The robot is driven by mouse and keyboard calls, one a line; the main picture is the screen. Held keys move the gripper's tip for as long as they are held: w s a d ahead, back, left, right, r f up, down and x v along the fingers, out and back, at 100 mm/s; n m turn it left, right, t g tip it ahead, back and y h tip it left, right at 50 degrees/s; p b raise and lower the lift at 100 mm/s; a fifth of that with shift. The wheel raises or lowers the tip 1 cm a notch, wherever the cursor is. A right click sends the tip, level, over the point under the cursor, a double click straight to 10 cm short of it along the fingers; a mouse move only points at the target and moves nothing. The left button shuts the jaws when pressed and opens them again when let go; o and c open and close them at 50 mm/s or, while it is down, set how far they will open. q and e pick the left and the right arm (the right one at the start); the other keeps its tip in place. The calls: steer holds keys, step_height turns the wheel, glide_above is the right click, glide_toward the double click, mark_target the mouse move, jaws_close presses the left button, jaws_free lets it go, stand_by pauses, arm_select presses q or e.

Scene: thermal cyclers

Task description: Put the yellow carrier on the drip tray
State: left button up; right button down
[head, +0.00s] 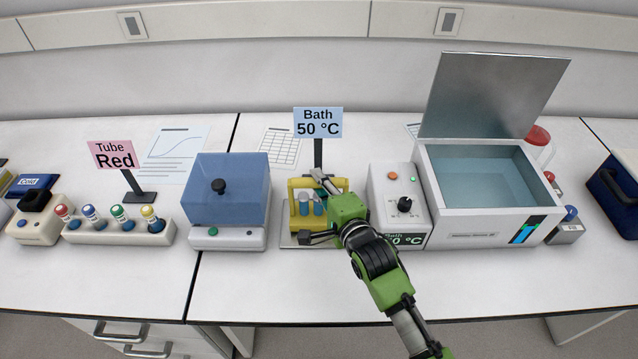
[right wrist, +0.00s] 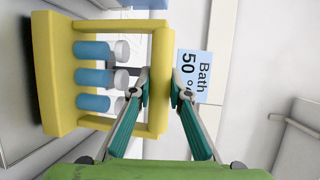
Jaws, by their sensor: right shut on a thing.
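The yellow carrier (head: 294,212) is at the middle of the bench in the head view, upright, with blue tubes in it. In the right wrist view, the carrier (right wrist: 48,75) holds three blue tubes with whitish caps. My right gripper (head: 325,182) is shut on the carrier's handle bar (right wrist: 162,60), one finger on each side. A flat grey plate, apparently the drip tray (head: 287,240), shows under the carrier. Whether the carrier touches it is hidden. My left gripper is not in view.
A blue-lidded block (head: 228,190) stands close left, and a white control unit (head: 389,180) close right. The open water bath (head: 480,205) is further right. The Bath 50 °C sign (head: 318,122) stands just behind. A tube rack (head: 118,232) is at left. The front bench strip is clear.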

steer(key=shift+f, duration=0.45)
steer(key=c, duration=1.9)
jaws_free()
steer(key=shift+f, duration=0.1)
steer(key=b+v, duration=0.1)
steer(key=v, duration=1.1)
